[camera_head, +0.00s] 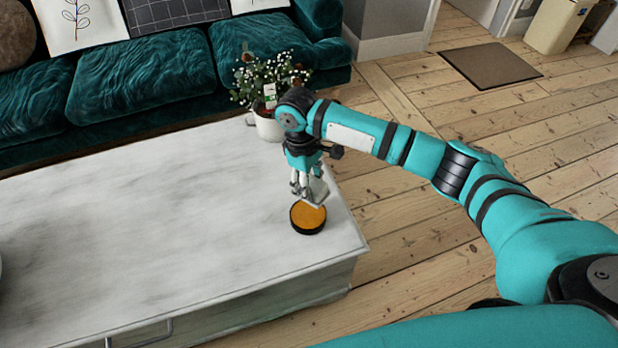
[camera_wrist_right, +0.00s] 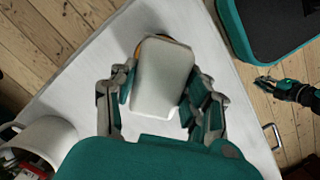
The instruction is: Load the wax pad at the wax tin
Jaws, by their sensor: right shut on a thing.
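The wax tin (camera_head: 307,218), round and black with orange wax inside, sits open near the right corner of the white table. My right gripper (camera_head: 309,186) points down over its far side, shut on the pale wax pad (camera_head: 319,191). In the right wrist view the pad (camera_wrist_right: 162,78) is a rounded white block between the fingers of my right gripper (camera_wrist_right: 160,100), hiding nearly all of the tin. I cannot tell whether the pad touches the wax. My left gripper (camera_wrist_right: 270,86) shows small at the right of the wrist view, away from the tin; its jaw opening is unclear.
The white table (camera_head: 150,220) has a wide clear top. A potted plant (camera_head: 268,124) in a white pot stands at its far right corner, behind my right gripper. A teal sofa (camera_head: 140,80) runs along the far side. Bare floorboards (camera_head: 400,240) lie to the right.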

